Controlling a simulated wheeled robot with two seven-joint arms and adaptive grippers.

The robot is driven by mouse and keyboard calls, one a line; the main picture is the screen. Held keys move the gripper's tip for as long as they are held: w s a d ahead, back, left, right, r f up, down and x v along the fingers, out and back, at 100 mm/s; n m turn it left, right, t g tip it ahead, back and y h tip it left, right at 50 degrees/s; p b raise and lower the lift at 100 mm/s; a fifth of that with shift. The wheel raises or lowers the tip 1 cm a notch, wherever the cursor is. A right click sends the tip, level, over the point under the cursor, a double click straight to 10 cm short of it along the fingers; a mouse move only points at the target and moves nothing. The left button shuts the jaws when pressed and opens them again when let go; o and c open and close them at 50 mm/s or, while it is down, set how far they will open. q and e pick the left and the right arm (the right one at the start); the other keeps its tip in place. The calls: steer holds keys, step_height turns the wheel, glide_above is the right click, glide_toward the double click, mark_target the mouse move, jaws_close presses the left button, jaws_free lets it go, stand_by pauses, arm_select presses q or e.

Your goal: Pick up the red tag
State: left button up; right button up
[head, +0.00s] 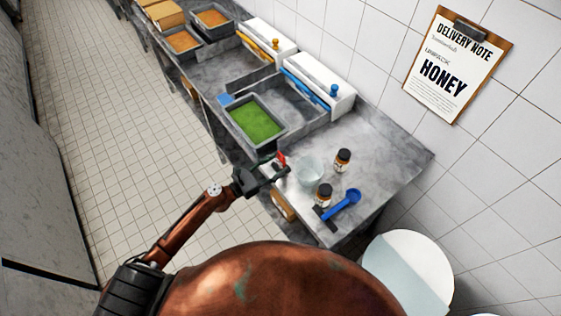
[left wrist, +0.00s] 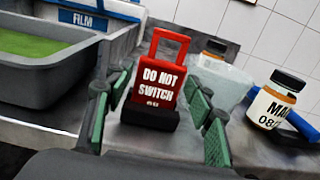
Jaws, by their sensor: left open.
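The red tag (left wrist: 160,82), marked "DO NOT SWITCH ON", stands upright in a dark base in the left wrist view. In the head view the red tag (head: 281,159) shows small at the near edge of the counter. My left gripper (head: 279,172) is at the tag. In the left wrist view my left gripper (left wrist: 158,112) is open, with its green-padded fingers on either side of the tag and a gap showing to the right finger. I cannot tell whether the left finger touches it. My right gripper is not in view.
A grey pan of green food (head: 283,127) is to the left. The counter's far right is clear.

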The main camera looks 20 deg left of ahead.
arm_select(q)
steer(key=shift+x, duration=0.95)
steer(key=shift+f, duration=0.1)
steer(key=c, duration=0.9)
steer(key=shift+o, duration=0.2)
